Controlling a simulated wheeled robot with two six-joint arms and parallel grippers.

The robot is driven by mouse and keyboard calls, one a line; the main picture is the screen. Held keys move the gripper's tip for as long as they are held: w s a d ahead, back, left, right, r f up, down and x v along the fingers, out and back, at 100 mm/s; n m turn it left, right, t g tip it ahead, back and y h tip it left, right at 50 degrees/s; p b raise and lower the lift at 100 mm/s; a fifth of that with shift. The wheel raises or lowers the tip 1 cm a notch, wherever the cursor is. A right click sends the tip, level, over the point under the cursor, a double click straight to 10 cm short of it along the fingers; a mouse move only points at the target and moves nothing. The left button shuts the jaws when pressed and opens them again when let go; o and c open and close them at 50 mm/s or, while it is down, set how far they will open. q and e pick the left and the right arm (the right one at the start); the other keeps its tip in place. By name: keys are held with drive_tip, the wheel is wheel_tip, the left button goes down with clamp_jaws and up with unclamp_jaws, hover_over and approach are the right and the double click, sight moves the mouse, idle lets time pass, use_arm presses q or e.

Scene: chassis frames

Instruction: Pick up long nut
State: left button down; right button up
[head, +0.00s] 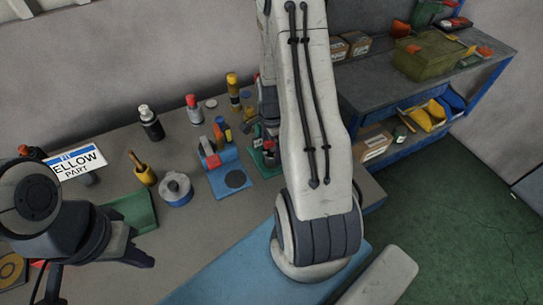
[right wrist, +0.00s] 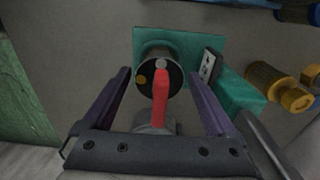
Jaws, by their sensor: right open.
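I cannot surely tell which part is the long nut. In the right wrist view, my right gripper (right wrist: 157,75) is open, its two purple fingers on either side of a red bar (right wrist: 160,98) and a dark round part (right wrist: 150,74) on a green plate (right wrist: 205,40). Whether the fingers touch anything is unclear. A brass-yellow ridged cylinder (right wrist: 272,84) lies to the right, outside the fingers. In the head view, my right arm hides most of that gripper and the green fixture (head: 262,168). My left gripper (head: 140,252) hangs over the bench at lower left; its opening is unclear.
The grey bench (head: 200,255) holds a blue fixture (head: 230,178), a round silver-and-blue part (head: 175,188), a yellow pot (head: 145,175), a black bottle (head: 151,124) and a red-topped bottle (head: 194,110). A sign (head: 77,162) stands at left. A shelf with bins (head: 425,115) is at right.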

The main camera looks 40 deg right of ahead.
clamp_jaws()
drive_tip(key=shift+r, duration=0.1)
